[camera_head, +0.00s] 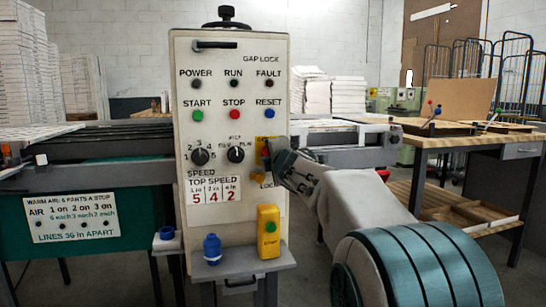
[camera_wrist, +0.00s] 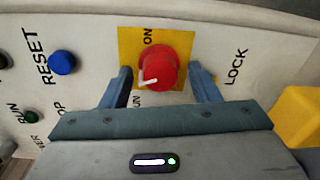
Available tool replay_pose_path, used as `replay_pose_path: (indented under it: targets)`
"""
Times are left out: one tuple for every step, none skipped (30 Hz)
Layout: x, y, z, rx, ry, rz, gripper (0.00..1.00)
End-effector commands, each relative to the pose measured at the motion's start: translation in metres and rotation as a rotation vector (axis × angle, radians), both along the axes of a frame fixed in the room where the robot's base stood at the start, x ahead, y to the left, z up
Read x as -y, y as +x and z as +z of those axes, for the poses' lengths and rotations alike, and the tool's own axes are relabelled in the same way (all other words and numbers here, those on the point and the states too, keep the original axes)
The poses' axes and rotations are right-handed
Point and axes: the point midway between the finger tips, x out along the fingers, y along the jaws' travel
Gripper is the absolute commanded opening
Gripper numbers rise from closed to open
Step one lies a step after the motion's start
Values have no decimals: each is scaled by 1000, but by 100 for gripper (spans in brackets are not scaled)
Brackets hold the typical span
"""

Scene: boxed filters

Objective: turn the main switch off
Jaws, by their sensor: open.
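The main switch is a round red knob (camera_wrist: 160,66) on a yellow plate (camera_wrist: 128,42), clear in the wrist view. A white line on the knob points left and slightly down there. "ON" is printed above the knob; lettering below left is partly hidden. My gripper (camera_wrist: 161,76) is open, with one blue-grey finger on each side of the knob. Gaps show between the fingers and the knob. In the head view my gripper (camera_head: 270,158) is at the panel's right edge, and the yellow plate (camera_head: 261,143) shows behind it, the knob hidden.
The pale control panel (camera_head: 225,90) carries lamps, start, stop and reset buttons and two black dials (camera_head: 200,157). A yellow box with a green button (camera_head: 268,232) and a blue bottle (camera_head: 212,250) stand on the ledge below. A wooden table (camera_head: 460,140) is at right.

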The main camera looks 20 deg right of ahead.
Motion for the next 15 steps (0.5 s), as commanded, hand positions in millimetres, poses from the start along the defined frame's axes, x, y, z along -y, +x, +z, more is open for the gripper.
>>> replay_pose_path:
  targets:
    - [0,-1,0,1,0,0,56]
    - [0,-2,1,1,0,0,56]
    - [0,-4,1,2,0,0,56]
    - [0,-6,1,2,0,0,56]
    - [0,-8,1,1,0,0,56]
    - [0,-12,2,1,0,0,56]
    - [0,-16,3,2,0,0,56]
    - [0,-21,3,2,0,0,56]
    - [0,-27,3,3,0,1,56]
    - [0,-33,3,3,1,0,56]
    - [0,-38,4,2,1,0,56]
    - [0,-46,5,2,1,0,56]
    - [0,-51,5,2,0,0,56]
    - [0,-57,5,2,0,0,56]
    - [0,-64,6,2,0,-1,56]
